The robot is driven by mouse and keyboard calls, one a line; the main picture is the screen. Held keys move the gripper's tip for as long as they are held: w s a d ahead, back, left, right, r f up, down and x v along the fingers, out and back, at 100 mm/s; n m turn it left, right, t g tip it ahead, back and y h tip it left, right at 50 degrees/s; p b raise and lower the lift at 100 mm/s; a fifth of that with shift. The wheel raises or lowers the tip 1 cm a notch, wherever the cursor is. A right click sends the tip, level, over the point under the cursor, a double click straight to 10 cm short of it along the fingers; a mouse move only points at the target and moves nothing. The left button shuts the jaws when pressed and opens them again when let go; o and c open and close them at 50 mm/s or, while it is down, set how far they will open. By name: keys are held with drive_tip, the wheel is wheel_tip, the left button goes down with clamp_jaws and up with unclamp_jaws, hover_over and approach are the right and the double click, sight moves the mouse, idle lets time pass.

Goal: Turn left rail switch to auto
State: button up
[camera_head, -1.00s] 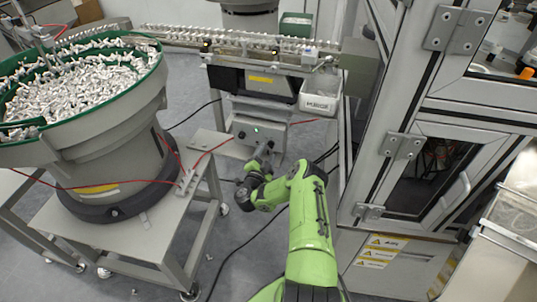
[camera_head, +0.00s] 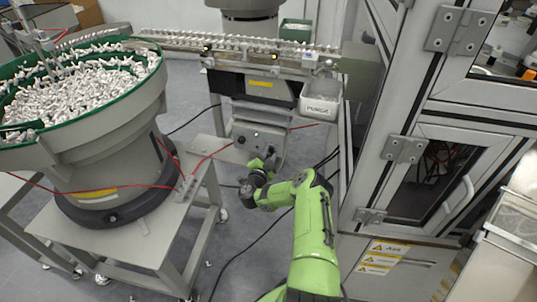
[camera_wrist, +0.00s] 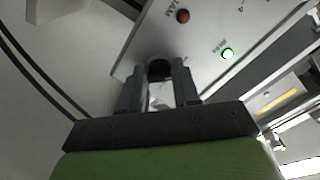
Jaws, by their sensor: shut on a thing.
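The grey switch box (camera_head: 250,136) of the rail hangs below the rail feeder in the head view, and its panel (camera_wrist: 150,40) fills the upper middle of the wrist view. A black switch knob (camera_wrist: 158,69) stands on the panel. My gripper (camera_wrist: 166,72) is shut on this knob, with one dark finger on each side of it. In the head view my gripper (camera_head: 270,158) is at the lower right of the box and small. The knob's pointer and its position labels cannot be made out.
A red lamp (camera_wrist: 183,16) marked JAM and a lit whitish-green lamp (camera_wrist: 227,53) sit on the panel. The bowl feeder (camera_head: 110,150) on its table stands left. A white bin (camera_head: 320,98) hangs above right. A framed cabinet (camera_head: 400,150) stands right of my arm.

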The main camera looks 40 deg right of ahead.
drive_tip(key=shift+m, duration=0.3)
drive_tip(key=m, duration=0.8)
drive_tip(key=shift+m, duration=0.4)
drive_tip(key=m+b, duration=0.1)
drive_tip(key=m, duration=0.3)
drive_tip(key=shift+m, duration=0.3)
drive_tip(key=shift+m+b, duration=0.35)
drive_tip(key=shift+m, duration=1.55)
drive_tip(key=shift+r, duration=0.1)
drive_tip(key=o, duration=1.1)
drive_tip(key=shift+c, duration=0.2)
drive_tip(key=shift+a+r, duration=0.1)
drive_tip(key=shift+a, duration=0.05)
